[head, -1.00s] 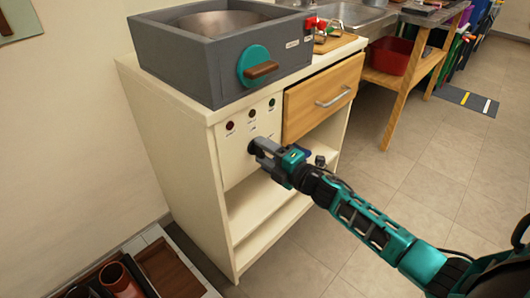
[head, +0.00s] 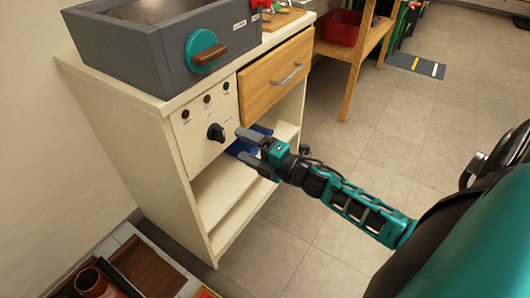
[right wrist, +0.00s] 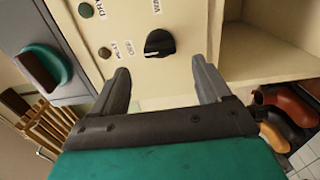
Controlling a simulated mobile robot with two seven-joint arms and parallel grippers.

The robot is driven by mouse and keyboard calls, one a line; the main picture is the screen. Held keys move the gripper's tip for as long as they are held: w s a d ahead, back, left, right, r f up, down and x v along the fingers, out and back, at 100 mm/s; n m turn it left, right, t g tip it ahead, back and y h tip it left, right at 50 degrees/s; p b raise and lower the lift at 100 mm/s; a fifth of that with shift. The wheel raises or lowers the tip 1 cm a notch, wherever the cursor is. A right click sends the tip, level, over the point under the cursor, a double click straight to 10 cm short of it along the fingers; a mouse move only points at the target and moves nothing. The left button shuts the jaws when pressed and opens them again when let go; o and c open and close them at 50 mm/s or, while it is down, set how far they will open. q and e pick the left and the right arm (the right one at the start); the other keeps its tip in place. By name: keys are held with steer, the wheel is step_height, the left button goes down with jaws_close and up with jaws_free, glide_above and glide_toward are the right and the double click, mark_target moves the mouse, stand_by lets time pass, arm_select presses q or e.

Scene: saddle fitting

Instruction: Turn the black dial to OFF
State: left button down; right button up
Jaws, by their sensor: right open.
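The black dial (head: 215,132) sits on the cream front panel of the cabinet, below a row of small round lamps. My left gripper is not in view.
A grey box with a teal-and-brown knob (head: 206,50) stands on the cabinet top. A wooden drawer (head: 275,77) is to the right of the panel, and open shelves (head: 232,190) lie below. A blue object (head: 248,142) is on the upper shelf.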

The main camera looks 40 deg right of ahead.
steer(key=v, duration=0.6)
steer(key=shift+w, duration=0.1)
stand_by(0.3)
